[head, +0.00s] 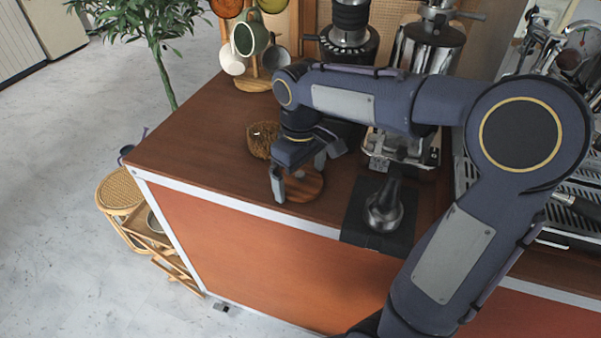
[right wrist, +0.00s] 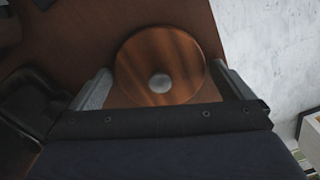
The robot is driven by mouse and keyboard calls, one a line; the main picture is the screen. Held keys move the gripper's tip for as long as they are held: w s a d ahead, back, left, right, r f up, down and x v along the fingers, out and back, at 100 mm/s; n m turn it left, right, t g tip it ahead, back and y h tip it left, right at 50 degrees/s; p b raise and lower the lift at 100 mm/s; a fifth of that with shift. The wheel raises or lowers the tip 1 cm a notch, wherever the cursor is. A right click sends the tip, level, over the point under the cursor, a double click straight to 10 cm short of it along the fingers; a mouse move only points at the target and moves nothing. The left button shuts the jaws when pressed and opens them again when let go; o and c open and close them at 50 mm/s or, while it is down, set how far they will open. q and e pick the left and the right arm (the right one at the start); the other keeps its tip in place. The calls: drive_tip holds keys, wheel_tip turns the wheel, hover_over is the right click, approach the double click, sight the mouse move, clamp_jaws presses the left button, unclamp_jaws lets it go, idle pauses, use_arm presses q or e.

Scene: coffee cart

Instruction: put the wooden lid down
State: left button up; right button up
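The wooden lid (head: 309,188) is a round, striped brown disc at the counter's front edge, below my right gripper (head: 299,181). It appears to lie flat on the counter, partly hidden by the gripper. In the right wrist view the lid (right wrist: 160,50) shows its pale round knob (right wrist: 159,83) facing up. My right gripper's fingers (right wrist: 163,85) are spread wide, with a gap on each side of the knob. They do not grip the knob. My left gripper is out of view.
A woven bowl (head: 261,141) stands just behind the gripper. A dark mat (head: 362,229) with a metal tamper (head: 384,211) lies to the right, before the coffee machine. A mug tree (head: 252,84) stands at the back. The counter's left part is clear.

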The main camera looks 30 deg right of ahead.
sight(303, 176)
wheel_tip(303, 176, up, 12)
drive_tip(key=p, duration=0.2)
drive_tip(key=shift+r, duration=0.2)
idle(0.6)
drive_tip(key=s+a+f+m+t+y+p, duration=0.2)
drive_tip(key=s+f, duration=0.1)
drive_tip(key=s, duration=0.5)
drive_tip(key=s+a+f+m+t+y+p, duration=0.1)
drive_tip(key=s+a+f+m+t+p, duration=0.1)
drive_tip(key=s, duration=0.6)
drive_tip(key=shift+s+f+m+t+y+p, duration=0.4)
drive_tip(key=shift+f+m+t+p, duration=0.2)
drive_tip(key=shift+t+p, duration=0.25)
drive_tip(key=shift+a+f, duration=0.1)
drive_tip(key=shift+f, duration=0.05)
drive_tip(key=shift+c, duration=0.3)
